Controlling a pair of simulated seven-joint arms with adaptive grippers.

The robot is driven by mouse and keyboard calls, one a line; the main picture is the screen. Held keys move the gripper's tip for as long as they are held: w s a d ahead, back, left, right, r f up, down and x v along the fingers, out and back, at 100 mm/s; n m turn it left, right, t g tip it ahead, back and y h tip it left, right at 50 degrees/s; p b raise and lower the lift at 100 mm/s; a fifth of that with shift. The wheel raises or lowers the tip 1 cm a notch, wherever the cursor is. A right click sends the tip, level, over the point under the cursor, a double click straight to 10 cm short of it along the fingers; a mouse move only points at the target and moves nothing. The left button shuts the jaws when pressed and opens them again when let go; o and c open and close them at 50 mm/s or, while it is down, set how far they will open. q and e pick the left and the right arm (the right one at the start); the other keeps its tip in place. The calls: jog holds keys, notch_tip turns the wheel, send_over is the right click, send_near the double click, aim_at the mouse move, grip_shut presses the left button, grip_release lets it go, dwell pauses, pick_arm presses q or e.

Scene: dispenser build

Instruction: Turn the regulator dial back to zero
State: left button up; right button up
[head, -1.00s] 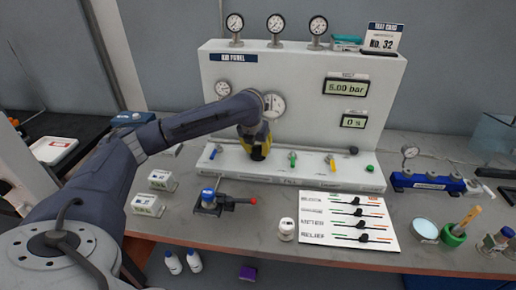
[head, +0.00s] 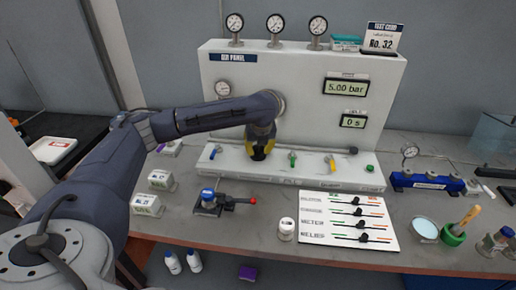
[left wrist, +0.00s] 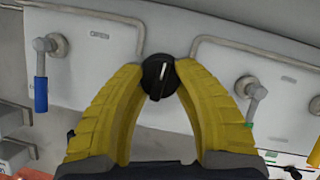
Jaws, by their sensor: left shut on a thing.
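The regulator dial (left wrist: 159,77) is a round black knob with a pale pointer line, seen in the left wrist view. The line stands nearly upright there, leaning slightly right. My left gripper (left wrist: 160,76) has its two yellow fingertips on either side of the dial, shut on it. In the head view my left gripper (head: 261,150) is at the lower front of the white air panel (head: 305,95) and largely covers the dial. The panel's pressure display (head: 346,88) reads 5.00 bar. My right gripper is not in view.
A blue-handled valve (left wrist: 41,90) is left of the dial, and a green-handled valve (left wrist: 252,100) is right of it. A yellow-handled valve (head: 330,163) is further right. A blue clamp-like device (head: 208,200) and a slider card (head: 347,220) lie on the bench in front.

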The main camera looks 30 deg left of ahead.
pick_arm(q)
jog(key=n+g+y, duration=0.1)
jog(key=n, duration=0.3)
jog(key=shift+w+r+n, duration=0.1)
jog(key=shift+n, duration=0.2)
jog(key=n+g, duration=0.2)
jog(key=n, duration=0.2)
jog(key=shift+n+y, duration=0.3)
jog(key=n+g, duration=0.1)
jog(key=n, duration=0.2)
jog(key=shift+w+n+g, duration=0.1)
jog(key=shift+n+g, duration=0.2)
jog(key=n, duration=0.2)
jog(key=n+g, duration=0.1)
jog(key=n, duration=0.1)
jog(key=shift+g+h, duration=0.3)
jog(key=shift+h, duration=0.1)
jog(key=shift+n, duration=0.3)
jog(key=o, duration=1.3)
jog(key=v, duration=1.1)
jog(key=shift+w+r, duration=0.1)
jog(key=shift+r, duration=0.25)
